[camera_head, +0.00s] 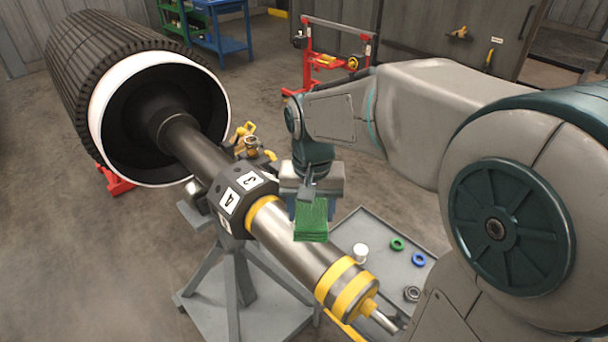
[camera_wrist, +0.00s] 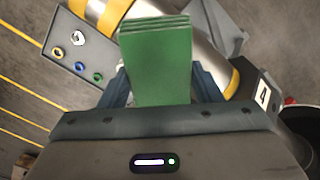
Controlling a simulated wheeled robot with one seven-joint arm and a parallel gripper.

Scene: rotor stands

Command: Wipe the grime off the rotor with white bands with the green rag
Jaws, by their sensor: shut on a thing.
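A large rotor (camera_head: 95,60) lies at the left, with a dark ribbed body and a white ring (camera_head: 95,120) around its near end. Its metal shaft (camera_head: 300,252) reaches toward the lower right and carries yellow bands (camera_head: 345,285); the shaft also shows in the wrist view (camera_wrist: 150,12). I see no distinct grime on it. My gripper (camera_head: 312,196) is shut on the folded green rag (camera_head: 311,222), which hangs below the fingers. In the wrist view the rag (camera_wrist: 157,65) lies across the shaft in the picture; I cannot tell whether it touches.
A grey stand (camera_head: 235,300) bears the shaft near a dark collar with white labels (camera_head: 240,195). A grey tray (camera_head: 375,235) to the right holds small rings and a white piece. A red trolley (camera_head: 335,65) and a blue bench (camera_head: 220,35) stand behind.

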